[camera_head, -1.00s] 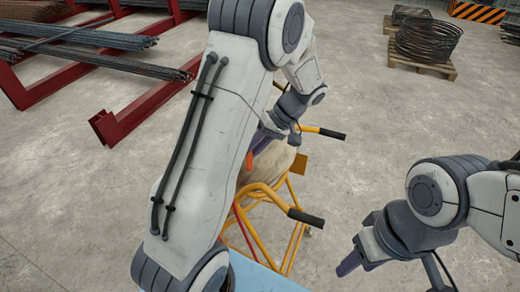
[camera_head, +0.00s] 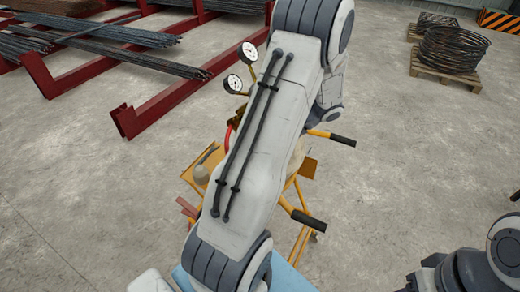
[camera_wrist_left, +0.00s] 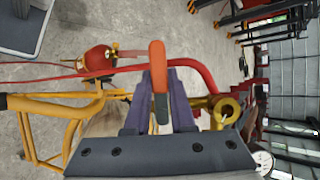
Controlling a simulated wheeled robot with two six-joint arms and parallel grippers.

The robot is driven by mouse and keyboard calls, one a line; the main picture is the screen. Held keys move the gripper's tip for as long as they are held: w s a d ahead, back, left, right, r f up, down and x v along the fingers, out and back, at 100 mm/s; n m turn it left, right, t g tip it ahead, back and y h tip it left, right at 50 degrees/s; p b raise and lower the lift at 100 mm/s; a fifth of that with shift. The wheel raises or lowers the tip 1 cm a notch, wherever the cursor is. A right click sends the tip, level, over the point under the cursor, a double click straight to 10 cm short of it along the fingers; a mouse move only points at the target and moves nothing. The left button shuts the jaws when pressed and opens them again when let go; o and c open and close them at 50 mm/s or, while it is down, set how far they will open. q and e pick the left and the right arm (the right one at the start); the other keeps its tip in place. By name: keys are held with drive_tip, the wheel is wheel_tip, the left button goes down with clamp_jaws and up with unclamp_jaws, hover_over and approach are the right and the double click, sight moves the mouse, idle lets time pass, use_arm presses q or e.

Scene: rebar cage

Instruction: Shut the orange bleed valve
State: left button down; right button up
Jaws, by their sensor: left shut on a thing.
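The orange lever (camera_wrist_left: 157,58) of the bleed valve stands upright in the middle of the left wrist view. Its lower part is dark green-grey. My left gripper (camera_wrist_left: 160,88) has its purple fingers on either side of the lever and is shut on it. The lever passes in front of a curved red pipe or hose (camera_wrist_left: 200,70); where it joins the valve cannot be made out. In the head view my left arm hides the left gripper and the lever. Only part of my right arm shows at the lower right; its fingertips are out of frame.
A yellow cart frame (camera_head: 306,238) with dark handle grips stands under my left arm. Two dial gauges (camera_head: 249,52) rise beside the arm. A brass fitting (camera_wrist_left: 224,108) is right of the fingers.

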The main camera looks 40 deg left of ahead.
use_arm(q)
drive_tip(key=shift+w, duration=0.1)
idle(0.3)
drive_tip(key=c, duration=0.8)
unclamp_jaws()
drive_tip(key=shift+o, duration=0.2)
drive_tip(key=shift+w+d, duration=0.15)
drive_tip(key=b+v, duration=0.4)
drive_tip(key=v, duration=0.6)
drive_tip(key=shift+r, duration=0.15)
